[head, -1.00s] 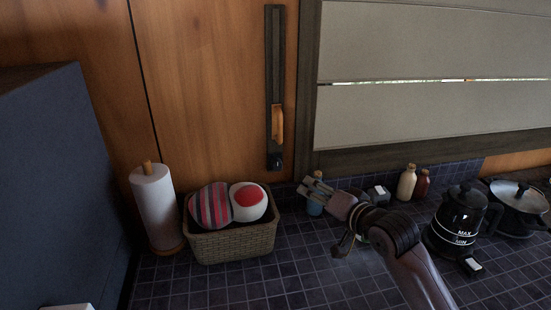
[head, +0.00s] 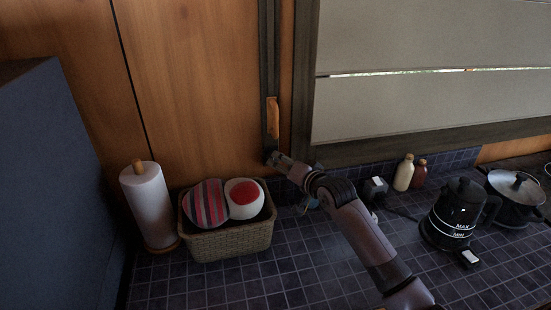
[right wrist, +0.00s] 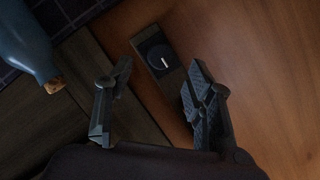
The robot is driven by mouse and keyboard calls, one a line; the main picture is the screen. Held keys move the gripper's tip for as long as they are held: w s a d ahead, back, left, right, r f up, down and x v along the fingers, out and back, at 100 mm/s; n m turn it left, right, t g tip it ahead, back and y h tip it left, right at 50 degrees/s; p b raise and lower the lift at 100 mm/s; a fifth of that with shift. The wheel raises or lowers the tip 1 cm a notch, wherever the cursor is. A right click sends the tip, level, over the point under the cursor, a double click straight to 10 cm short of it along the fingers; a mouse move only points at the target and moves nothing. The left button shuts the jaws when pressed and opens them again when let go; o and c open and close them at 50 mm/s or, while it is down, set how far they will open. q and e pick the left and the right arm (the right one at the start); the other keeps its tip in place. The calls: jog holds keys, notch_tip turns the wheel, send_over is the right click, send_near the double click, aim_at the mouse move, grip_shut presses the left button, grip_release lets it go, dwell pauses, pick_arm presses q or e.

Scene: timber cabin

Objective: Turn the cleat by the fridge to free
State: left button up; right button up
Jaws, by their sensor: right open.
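A dark upright strip (head: 270,70) on the wooden wall, to the right of the dark blue fridge (head: 60,180), carries an orange wooden handle (head: 273,118). At the strip's lower end is a round black knob with a white mark (right wrist: 160,57), seen in the right wrist view; I cannot tell which of these parts is the cleat. My right gripper (head: 277,158) is at the strip's lower end and covers the knob in the head view. In the right wrist view the gripper (right wrist: 160,75) is open, its fingers on either side of the knob, apparently not touching it. My left gripper is out of view.
A paper towel roll (head: 148,205) and a wicker basket (head: 232,243) with two balls stand left of my right arm. A blue bottle (right wrist: 25,40) is near the gripper. Two small bottles, a black kettle (head: 455,215) and a pot (head: 515,198) stand to the right on the tiled counter.

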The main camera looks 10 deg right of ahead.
jog(key=x, duration=0.5)
jog(key=shift+a+p, duration=0.1)
jog(key=shift+p, duration=0.25)
jog(key=shift+c, duration=0.5)
jog(key=c, duration=1.1)
